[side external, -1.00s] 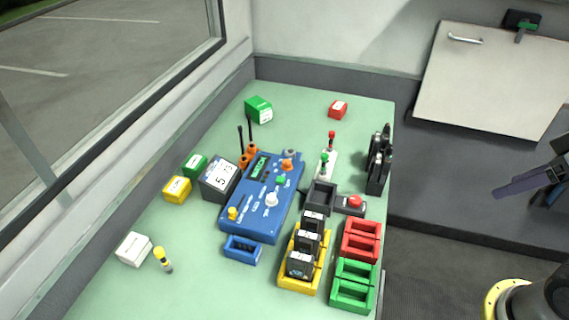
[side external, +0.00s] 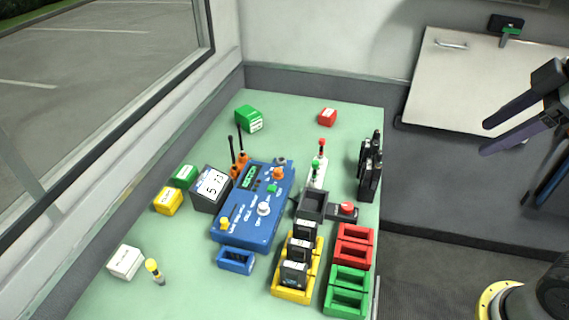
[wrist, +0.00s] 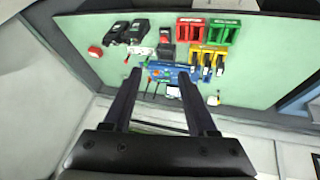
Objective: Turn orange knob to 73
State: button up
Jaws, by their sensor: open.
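The orange knob (side external: 278,174) stands at the upper right of the blue control panel (side external: 235,232). A green display (side external: 250,175) sits beside it, with digits too small to read. A white knob (side external: 264,209), a green button (side external: 272,188) and a yellow knob (side external: 225,223) are also on the panel. My gripper (side external: 486,138) is open and empty, well to the right of the table and far from the knob. In the wrist view its two fingers (wrist: 160,75) are spread, with the blue panel between and beyond the tips.
A dark box (side external: 211,189) with a numbered card stands left of the panel, near two upright antennas (side external: 235,150). Black radios (side external: 370,167), red trays (side external: 353,246), green trays (side external: 347,291) and a yellow rack (side external: 292,293) stand to the right.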

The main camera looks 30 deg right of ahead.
jog(key=w+a+r+n+g+y, duration=0.1)
jog(key=w+r+n, duration=0.2)
jog(key=w, duration=0.3)
jog(key=w+a+r+n, duration=0.2)
jog(key=w+r, duration=0.1)
jog(key=w, duration=0.3)
jog(key=n+g+y, duration=0.2)
jog(key=n+g, duration=0.3)
jog(key=n, duration=0.1)
send_over(279, 170)
jog(key=d, duration=0.6)
notch_tip(279, 170, down, 22)
jog(key=x, duration=1.4)
jog(key=shift+w+a+f, duration=0.1)
jog(key=shift+w, duration=0.05)
grip_shut()
